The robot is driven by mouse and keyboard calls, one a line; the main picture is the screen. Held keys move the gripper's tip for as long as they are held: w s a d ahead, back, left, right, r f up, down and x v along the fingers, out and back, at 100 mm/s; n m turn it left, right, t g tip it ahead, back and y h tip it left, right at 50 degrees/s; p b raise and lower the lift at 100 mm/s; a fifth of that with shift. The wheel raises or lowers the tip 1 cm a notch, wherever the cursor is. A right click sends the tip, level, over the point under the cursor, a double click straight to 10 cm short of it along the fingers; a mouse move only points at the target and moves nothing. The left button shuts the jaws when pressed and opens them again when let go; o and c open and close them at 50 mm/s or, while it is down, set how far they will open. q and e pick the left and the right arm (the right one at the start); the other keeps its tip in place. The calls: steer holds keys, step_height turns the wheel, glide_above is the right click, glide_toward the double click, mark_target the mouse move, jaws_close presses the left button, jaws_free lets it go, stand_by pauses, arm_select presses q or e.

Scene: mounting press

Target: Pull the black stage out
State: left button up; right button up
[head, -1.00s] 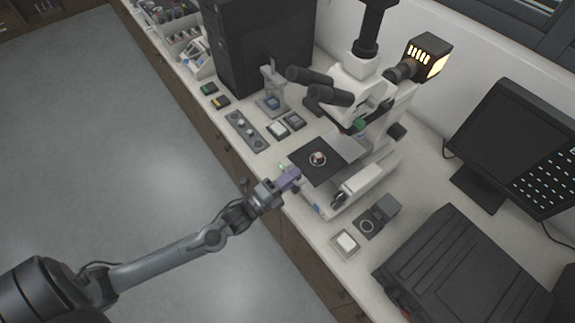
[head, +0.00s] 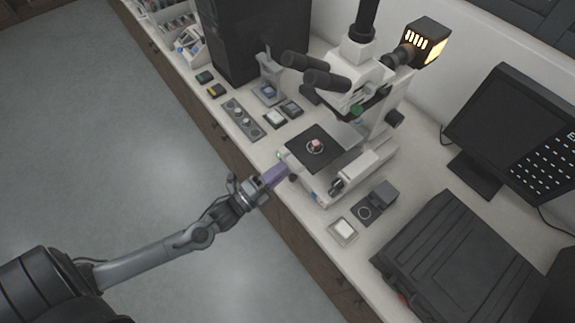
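The black stage (head: 312,142) is a flat dark square plate on the white microscope (head: 362,85). A small reddish and white piece in a pale ring (head: 315,146) sits on it. My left gripper (head: 280,174), with purple fingers, is at the bench's front edge, just in front of the microscope's base and below the stage's near corner in the picture. A small dark knob (head: 293,178) shows beside the fingertips. The gap between the fingers is too small to make out, and I see nothing held. My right gripper is not in view.
A grey strip with round pots (head: 240,118) and small trays lie left of the microscope. A white-topped square dish (head: 343,230) and a dark block (head: 383,193) lie to its right. A black case (head: 455,260) and monitor (head: 510,115) stand farther right. The floor side is clear.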

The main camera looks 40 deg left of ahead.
arm_select(q)
steer(key=v, duration=0.7)
steer(key=shift+d+r, duration=0.1)
stand_by(0.4)
steer(key=w+d+r+n+g+y, duration=0.1)
steer(key=d+n+g+y, duration=0.4)
steer(key=n, duration=0.7)
steer(key=s+d+f+n+g, duration=0.1)
steer(key=s+f+n+g, duration=0.45)
steer(key=s+g, duration=0.5)
step_height(320, 180, up, 23)
steer(key=s+n+p, duration=0.1)
steer(key=p, duration=2.1)
steer(key=shift+s+f, duration=0.15)
steer(key=shift+s, duration=0.25)
steer(key=shift+n, duration=0.25)
